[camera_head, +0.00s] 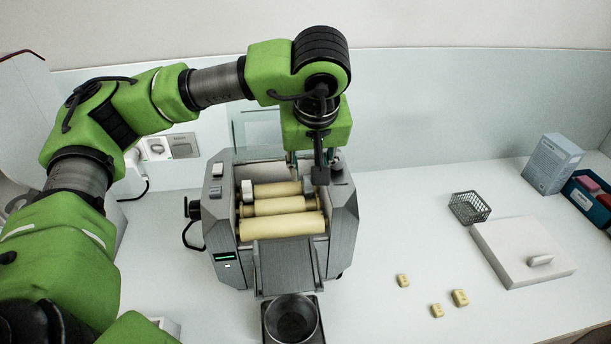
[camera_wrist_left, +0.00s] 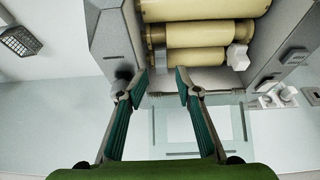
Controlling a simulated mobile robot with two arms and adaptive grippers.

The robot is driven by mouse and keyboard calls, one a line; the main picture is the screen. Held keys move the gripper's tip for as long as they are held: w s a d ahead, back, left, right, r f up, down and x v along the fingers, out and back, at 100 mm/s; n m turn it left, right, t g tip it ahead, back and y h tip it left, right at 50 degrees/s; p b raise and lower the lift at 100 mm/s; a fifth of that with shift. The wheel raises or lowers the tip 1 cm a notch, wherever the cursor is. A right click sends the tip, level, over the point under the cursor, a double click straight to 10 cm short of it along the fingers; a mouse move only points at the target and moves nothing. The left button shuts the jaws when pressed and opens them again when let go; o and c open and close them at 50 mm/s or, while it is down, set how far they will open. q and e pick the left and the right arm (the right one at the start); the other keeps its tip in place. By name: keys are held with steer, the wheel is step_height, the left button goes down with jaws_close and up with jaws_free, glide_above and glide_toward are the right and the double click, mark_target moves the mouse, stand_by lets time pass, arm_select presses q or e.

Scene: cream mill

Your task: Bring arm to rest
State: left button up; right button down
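My green left arm reaches in from the left in the head view and bends down over the back of the grey roller mill (camera_head: 290,262). My left gripper (camera_head: 306,162) points down behind the cream rollers (camera_head: 283,206), its fingers mostly hidden there by my wrist. In the left wrist view the left gripper (camera_wrist_left: 161,84) has its two teal-padded fingers apart with nothing between them. The rollers (camera_wrist_left: 195,34) lie beyond the fingertips there. My right gripper is in neither view.
A dark bowl (camera_head: 292,318) stands before the mill. Several small cream blocks (camera_head: 460,298) lie on the white counter. To the right are a mesh basket (camera_head: 469,207), a white slab (camera_head: 520,250), a box (camera_head: 552,163) and a blue bin (camera_head: 585,203). A wall socket (camera_head: 157,147) is behind my arm.

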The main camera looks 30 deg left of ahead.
arm_select(q)
steer(key=v, duration=0.7)
steer(key=shift+s+r, duration=0.3)
steer(key=shift+s, duration=0.15)
steer(key=shift+a, duration=0.15)
